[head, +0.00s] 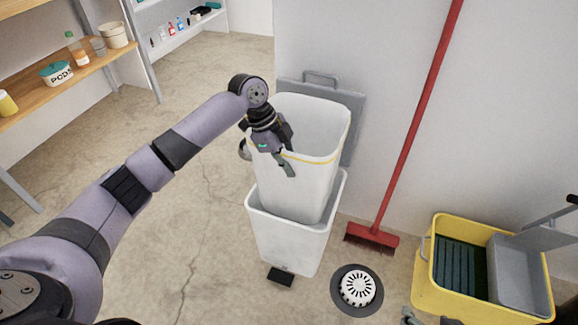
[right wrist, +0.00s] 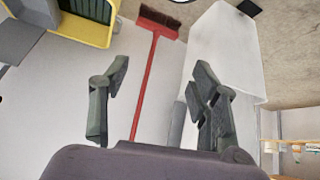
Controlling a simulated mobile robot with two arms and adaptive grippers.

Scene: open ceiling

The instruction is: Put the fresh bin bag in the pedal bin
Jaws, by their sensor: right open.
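The white bin bag (head: 302,185) is spread open like a tall box, with a yellow band below its rim. Its lower end is inside the white pedal bin (head: 285,243), and most of it stands above the bin's rim. The bin's grey lid (head: 350,125) is up against the wall. My left gripper (head: 283,152) is shut on the bag's near left rim. My right gripper (right wrist: 160,100) is open and empty, with the bag (right wrist: 225,55) beyond its right finger. Only its fingertips show at the bottom of the head view (head: 430,318).
A red broom (head: 410,120) leans on the wall right of the bin. A yellow mop bucket (head: 430,290) stands further right, and a round floor drain (head: 357,290) lies between. Shelves (head: 85,62) are at left; the floor there is clear.

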